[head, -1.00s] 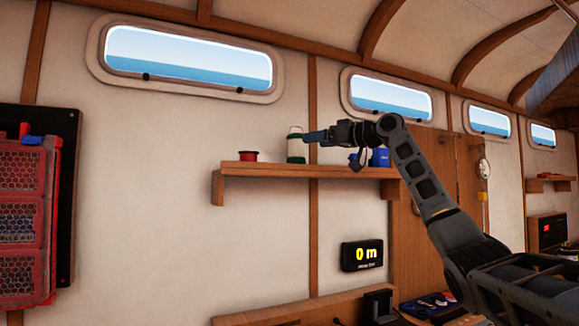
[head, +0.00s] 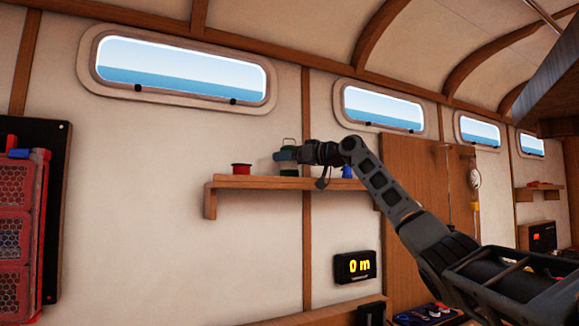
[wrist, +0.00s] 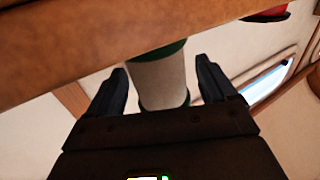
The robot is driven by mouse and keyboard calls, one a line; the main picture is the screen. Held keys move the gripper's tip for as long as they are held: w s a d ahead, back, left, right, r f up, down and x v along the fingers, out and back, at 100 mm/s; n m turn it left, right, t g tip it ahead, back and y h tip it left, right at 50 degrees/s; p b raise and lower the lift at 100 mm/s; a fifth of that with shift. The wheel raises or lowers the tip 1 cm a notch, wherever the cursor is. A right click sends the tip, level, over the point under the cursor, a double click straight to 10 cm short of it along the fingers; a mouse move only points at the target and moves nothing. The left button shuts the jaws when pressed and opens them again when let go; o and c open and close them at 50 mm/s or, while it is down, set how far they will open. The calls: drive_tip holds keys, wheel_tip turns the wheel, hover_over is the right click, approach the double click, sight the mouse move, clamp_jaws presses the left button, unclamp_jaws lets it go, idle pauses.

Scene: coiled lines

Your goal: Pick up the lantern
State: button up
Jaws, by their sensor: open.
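The lantern, a pale cylinder with green ends and a wire handle on top, stands upright on the wooden wall shelf; its green base (head: 289,172) shows in the head view, its middle hidden behind my gripper (head: 285,155). In the wrist view the lantern's pale body (wrist: 160,82) stands between the two dark fingers of my gripper (wrist: 161,66). The fingers are open, one on each side of it, with a gap visible on both sides.
The shelf (head: 240,184) also holds a red spool (head: 241,169) left of the lantern and a blue object (head: 347,171) to the right, partly behind my arm. A window (head: 180,72) is above. A depth display (head: 355,266) hangs below.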

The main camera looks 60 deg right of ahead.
drive_tip(key=shift+c, duration=0.3)
drive_tip(key=c, duration=1.1)
drive_tip(key=shift+r, duration=0.1)
drive_tip(key=shift+c, duration=0.2)
wheel_tip(320, 180, up, 28)
drive_tip(key=p, duration=0.8)
